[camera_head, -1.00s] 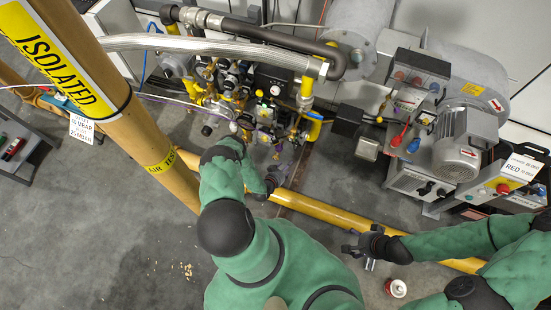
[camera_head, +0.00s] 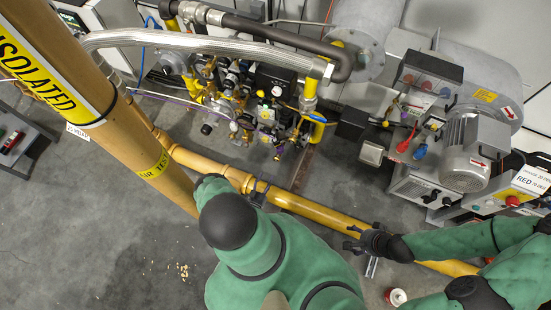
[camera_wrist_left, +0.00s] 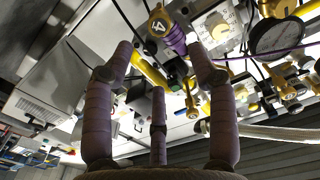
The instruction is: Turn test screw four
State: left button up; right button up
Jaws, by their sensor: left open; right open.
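A yellow tag marked 4 (camera_wrist_left: 156,25) shows at the top of the left wrist view, beside a purple-banded fitting (camera_wrist_left: 176,40). The screw itself is too small to make out. My left gripper (camera_wrist_left: 160,75) has its fingers spread and empty, below and apart from the tag. In the head view my left gripper (camera_head: 258,192) is partly hidden by my own arm, over the yellow floor pipe, short of the valve assembly (camera_head: 240,110). My right gripper (camera_head: 362,243) is open and empty by the same pipe, lower right.
The yellow pipe (camera_head: 310,208) crosses in front of the valves. A thick yellow post (camera_head: 140,130) with an ISOLATED label stands at left. A braided hose (camera_head: 200,44) arches over the valves. A motor and blower unit (camera_head: 465,150) stands right. A red-and-white can (camera_head: 396,297) is on the floor.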

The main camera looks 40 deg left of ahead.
aim_at(276, 160)
pick_arm(q)
jog(key=b+x, duration=0.1)
jog(key=x, duration=0.9)
jog(key=shift+w, duration=0.25)
jog(key=c, duration=1.1)
jog(key=shift+c, duration=0.2)
